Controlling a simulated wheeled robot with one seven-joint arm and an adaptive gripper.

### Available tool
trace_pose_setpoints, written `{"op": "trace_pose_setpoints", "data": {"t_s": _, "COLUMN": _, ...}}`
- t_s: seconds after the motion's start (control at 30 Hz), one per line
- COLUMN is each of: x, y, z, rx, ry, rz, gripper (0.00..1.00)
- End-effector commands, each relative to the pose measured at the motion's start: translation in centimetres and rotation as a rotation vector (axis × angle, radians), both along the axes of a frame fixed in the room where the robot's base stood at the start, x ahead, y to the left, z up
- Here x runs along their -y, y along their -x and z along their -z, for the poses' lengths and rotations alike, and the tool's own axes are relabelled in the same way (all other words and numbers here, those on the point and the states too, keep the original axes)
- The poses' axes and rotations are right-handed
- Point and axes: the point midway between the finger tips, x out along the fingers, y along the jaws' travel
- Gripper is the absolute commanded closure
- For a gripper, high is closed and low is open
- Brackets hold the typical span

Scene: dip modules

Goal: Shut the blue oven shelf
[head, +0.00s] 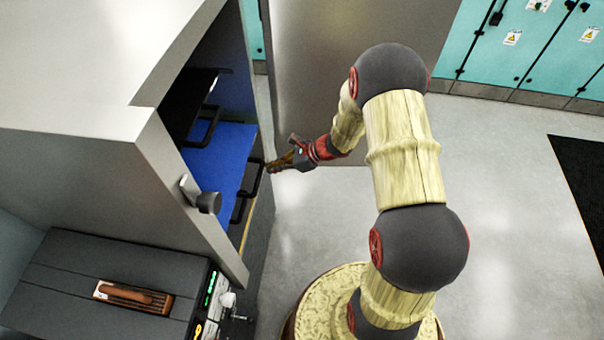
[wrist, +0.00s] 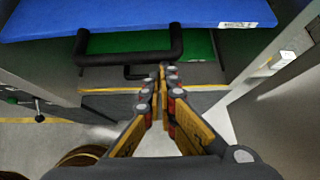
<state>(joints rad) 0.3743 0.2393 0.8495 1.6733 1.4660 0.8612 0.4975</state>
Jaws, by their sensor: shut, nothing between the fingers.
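The blue oven shelf (head: 222,158) shows inside the grey oven cabinet (head: 172,165), with a black handle on its front. In the wrist view the blue shelf (wrist: 140,18) crosses the top, with a black bar handle (wrist: 128,50) just below its front edge. My gripper (head: 272,166) is shut and empty, close to the front of the shelf handle. In the wrist view my gripper's fingertips (wrist: 161,72) point at the handle; I cannot tell whether they touch it.
A green shelf (wrist: 145,42) lies below the blue one. The large grey oven door (head: 350,60) stands open behind my arm. Grey floor (head: 510,200) is clear at right.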

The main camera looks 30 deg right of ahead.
Motion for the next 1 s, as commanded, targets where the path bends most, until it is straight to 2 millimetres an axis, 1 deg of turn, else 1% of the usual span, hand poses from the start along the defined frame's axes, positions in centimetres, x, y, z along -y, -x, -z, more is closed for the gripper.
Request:
{"op": "trace_pose_setpoints", "data": {"t_s": 0.03, "x": -1.5, "y": -1.0, "z": 0.1, "rx": 0.004, "ry": -0.001, "rz": -0.008, "gripper": 1.00}}
{"op": "trace_pose_setpoints", "data": {"t_s": 0.2, "x": -4.9, "y": -3.3, "z": 0.0, "rx": 0.004, "ry": -0.001, "rz": -0.005, "gripper": 1.00}}
{"op": "trace_pose_setpoints", "data": {"t_s": 0.4, "x": -7.3, "y": -5.0, "z": -0.1, "rx": 0.004, "ry": -0.001, "rz": -0.003, "gripper": 1.00}}
{"op": "trace_pose_setpoints", "data": {"t_s": 0.6, "x": -8.2, "y": -5.7, "z": -0.2, "rx": 0.003, "ry": 0.000, "rz": 0.000, "gripper": 1.00}}
{"op": "trace_pose_setpoints", "data": {"t_s": 1.0, "x": -8.3, "y": -5.9, "z": -0.4, "rx": 0.006, "ry": -0.002, "rz": 0.000, "gripper": 1.00}}
